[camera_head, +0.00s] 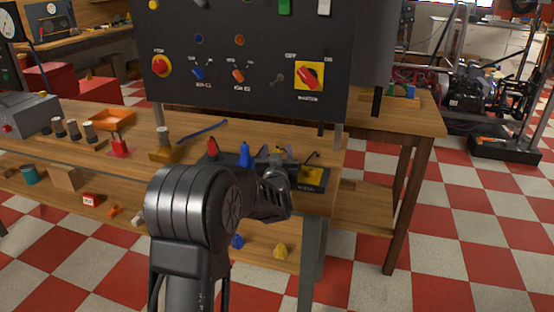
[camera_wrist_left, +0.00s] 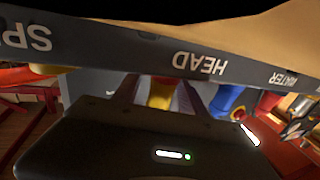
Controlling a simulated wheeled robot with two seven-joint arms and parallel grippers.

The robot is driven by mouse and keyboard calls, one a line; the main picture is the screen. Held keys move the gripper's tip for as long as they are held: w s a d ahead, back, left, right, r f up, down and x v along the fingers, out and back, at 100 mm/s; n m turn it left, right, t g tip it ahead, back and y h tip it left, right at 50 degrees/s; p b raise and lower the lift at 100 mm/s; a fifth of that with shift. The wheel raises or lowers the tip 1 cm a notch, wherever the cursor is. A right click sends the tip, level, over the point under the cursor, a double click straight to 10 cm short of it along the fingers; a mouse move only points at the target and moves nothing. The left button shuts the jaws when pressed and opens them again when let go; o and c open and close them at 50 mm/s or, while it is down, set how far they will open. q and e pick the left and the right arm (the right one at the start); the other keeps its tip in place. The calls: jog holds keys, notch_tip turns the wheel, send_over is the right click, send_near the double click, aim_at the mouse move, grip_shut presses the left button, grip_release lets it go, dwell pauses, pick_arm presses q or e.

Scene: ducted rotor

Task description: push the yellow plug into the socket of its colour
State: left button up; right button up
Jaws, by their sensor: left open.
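My left gripper (camera_head: 283,162) is at the right part of the workbench, with my arm covering much of it. In the left wrist view, the open gripper's two fingers (camera_wrist_left: 150,98) stand on either side of a yellow piece (camera_wrist_left: 160,92), likely the yellow plug; its contact with the fingers is unclear. A blue plug (camera_head: 245,154) and a red plug (camera_head: 213,148) stand left of the gripper in the head view. A black block with a yellow face (camera_head: 311,176) lies right of the gripper; I cannot tell whether it holds the yellow socket. My right gripper is not in view.
A black control panel (camera_head: 225,90) with switches stands behind the plugs. A lettered grey edge (camera_wrist_left: 120,52) crosses close in front of the wrist camera. A yellow piece (camera_head: 281,251) and a blue piece (camera_head: 237,241) lie lower down. Open checkered floor (camera_head: 470,240) is right.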

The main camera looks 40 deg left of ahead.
pick_arm(q)
jog(key=shift+c, duration=0.2)
dwell(0.3)
grip_shut()
dwell(0.3)
